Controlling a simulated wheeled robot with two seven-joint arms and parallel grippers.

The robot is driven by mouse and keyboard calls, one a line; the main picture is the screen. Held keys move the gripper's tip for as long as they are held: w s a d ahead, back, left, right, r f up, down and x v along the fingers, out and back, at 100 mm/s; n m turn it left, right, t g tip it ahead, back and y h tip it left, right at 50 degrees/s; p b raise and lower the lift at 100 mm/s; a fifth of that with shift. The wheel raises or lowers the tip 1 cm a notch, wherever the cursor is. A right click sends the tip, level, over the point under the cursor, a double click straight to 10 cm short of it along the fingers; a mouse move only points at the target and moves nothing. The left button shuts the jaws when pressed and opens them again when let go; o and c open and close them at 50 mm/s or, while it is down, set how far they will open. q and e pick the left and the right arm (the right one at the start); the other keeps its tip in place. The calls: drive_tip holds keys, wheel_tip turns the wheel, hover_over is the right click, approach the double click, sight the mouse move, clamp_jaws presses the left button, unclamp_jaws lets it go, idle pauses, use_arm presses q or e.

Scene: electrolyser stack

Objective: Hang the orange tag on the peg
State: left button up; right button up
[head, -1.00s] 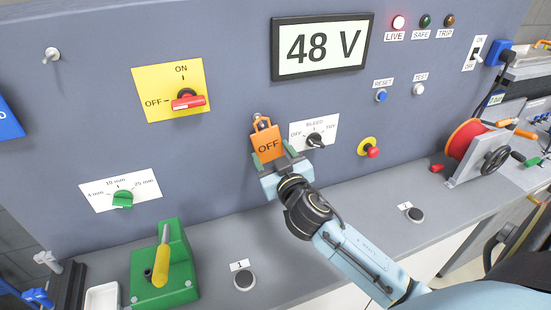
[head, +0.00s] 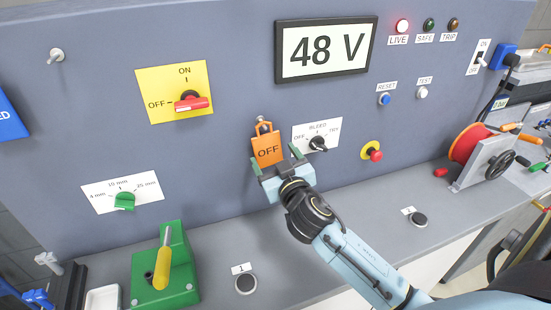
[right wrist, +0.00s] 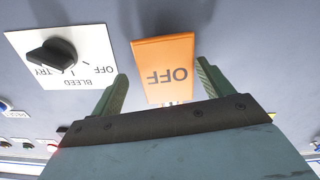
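The orange tag (head: 267,150), marked OFF, hangs against the grey panel, its loop at a small peg (head: 260,118). The loop seems to be over the peg, but the contact is too small to be sure. My right gripper (head: 277,160) is just below and in front of the tag. In the right wrist view the tag (right wrist: 164,72) shows between and beyond the two green fingers, with a gap on each side, so the gripper is open and not holding it. My left gripper is not in view.
A BLEED knob (head: 318,144) sits close right of the tag, with a red-and-yellow button (head: 372,152) beyond. A yellow OFF/ON switch plate (head: 173,91) is at upper left. Another bare peg (head: 56,56) is at far left. A green box with yellow lever (head: 178,275) stands on the bench.

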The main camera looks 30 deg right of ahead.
drive_tip(key=shift+o, duration=0.7)
drive_tip(key=shift+s+a, duration=0.1)
drive_tip(key=shift+s, duration=0.15)
drive_tip(key=b+v, duration=0.3)
drive_tip(key=v, duration=1)
